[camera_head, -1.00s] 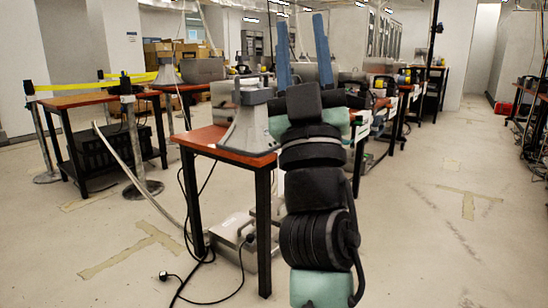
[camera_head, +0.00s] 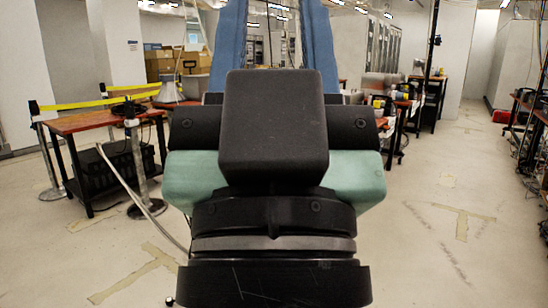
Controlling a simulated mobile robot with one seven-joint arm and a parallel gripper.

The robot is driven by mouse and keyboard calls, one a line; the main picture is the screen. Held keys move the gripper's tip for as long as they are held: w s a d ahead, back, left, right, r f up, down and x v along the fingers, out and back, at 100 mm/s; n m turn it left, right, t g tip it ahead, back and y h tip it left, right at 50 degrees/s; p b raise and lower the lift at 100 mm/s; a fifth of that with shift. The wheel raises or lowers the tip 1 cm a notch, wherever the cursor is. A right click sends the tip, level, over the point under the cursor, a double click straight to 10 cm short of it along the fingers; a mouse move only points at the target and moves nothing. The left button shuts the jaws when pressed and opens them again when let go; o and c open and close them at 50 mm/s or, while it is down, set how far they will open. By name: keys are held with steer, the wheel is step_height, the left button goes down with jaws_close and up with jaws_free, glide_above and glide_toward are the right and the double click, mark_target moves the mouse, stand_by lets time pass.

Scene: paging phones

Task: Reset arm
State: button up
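My gripper (camera_head: 278,30) fills the middle of the head view, close to the camera. Its two blue fingers point up and stand well apart, with nothing seen between them; their upper ends run out of the top of the frame. The black wrist body (camera_head: 272,130) and the teal and black arm links below it are mine.
Cardboard boxes (camera_head: 165,62) are piled at the back. More worktables (camera_head: 430,80) stand at right. The floor (camera_head: 440,230) at right is open, with tape marks.

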step_height(320, 180, up, 28)
steer(key=p, duration=2.6)
steer(key=shift+r, duration=0.15)
steer(key=o, duration=0.3)
steer(key=shift+c, duration=0.6)
steer(key=shift+a, duration=0.2)
